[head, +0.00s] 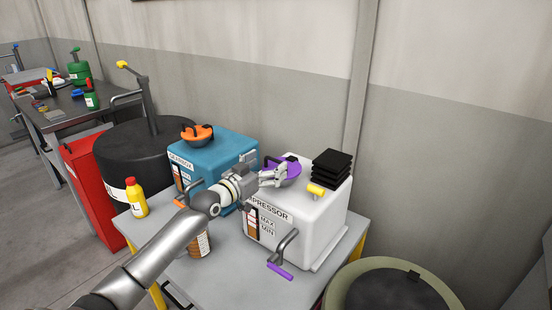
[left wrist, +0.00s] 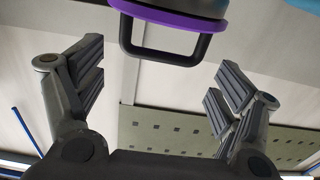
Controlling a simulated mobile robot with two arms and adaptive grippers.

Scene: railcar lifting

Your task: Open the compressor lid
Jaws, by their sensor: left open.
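The compressor (head: 320,222) is a white box with a "COMPRESSOR" label and MAX/MIN gauge, standing on a grey table. Its round purple lid (head: 293,174) is on top, with a dark handle. My left gripper (head: 280,177) is at the lid's near left side and partly hides it. In the left wrist view, the purple rim (left wrist: 170,20) and the dark loop handle (left wrist: 165,55) show at the top, between the spread fingers of the left gripper (left wrist: 163,75). The fingers are open and apart from the handle. My right gripper is in neither view.
A black stack (head: 332,168) and a yellow-handled part (head: 316,190) sit on the compressor top. A blue gearbox (head: 215,150) with an orange lid (head: 197,134) stands left. A yellow bottle (head: 136,198) and a purple-handled crank (head: 281,268) are nearby. A wall rises behind.

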